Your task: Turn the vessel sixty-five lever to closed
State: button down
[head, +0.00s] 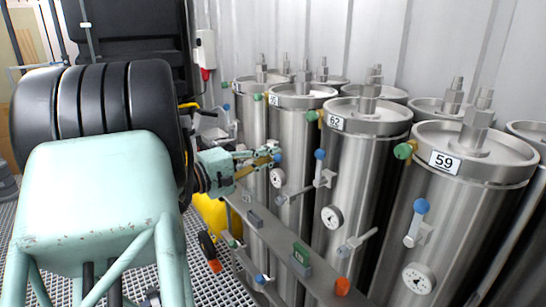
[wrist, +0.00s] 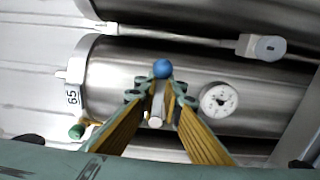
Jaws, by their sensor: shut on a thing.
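Vessel sixty-five (wrist: 120,75) is a steel cylinder that lies sideways across the wrist view, with its "65" label (wrist: 72,97) at the left. In the head view it is the vessel (head: 296,125) behind vessel 62. Its lever has a blue knob (wrist: 162,68), which also shows in the head view (head: 278,158). My gripper (wrist: 161,90) is shut on this lever, with the yellow-padded fingers on either side and the blue knob just past the fingertips. A pale round end (wrist: 155,122) shows between the fingers. In the head view my gripper (head: 268,158) reaches vessel sixty-five's front.
A gauge (wrist: 219,100) sits just right of the fingers. Vessels 62 (head: 355,160) and 59 (head: 450,215) stand nearer, with their own blue-knobbed levers and gauges. A grey rail (head: 280,248) with small blocks runs in front. Grating floor (head: 215,270) is below.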

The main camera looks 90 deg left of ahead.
jog(key=c, duration=3)
grip_release()
jog(key=shift+w+d+f, duration=0.3)
jog(key=shift+w+f, duration=0.05)
jog(key=shift+w, duration=0.05)
jog(key=shift+o, duration=1.1)
jog(key=shift+d+r, duration=0.1)
jog(key=shift+o, duration=0.2)
jog(key=shift+w+r, duration=0.1)
jog(key=shift+w, duration=0.2)
jog(key=shift+s, duration=0.4)
jog(key=shift+v, duration=0.85)
jog(key=v, duration=0.9)
jog(key=shift+s+d, duration=0.25)
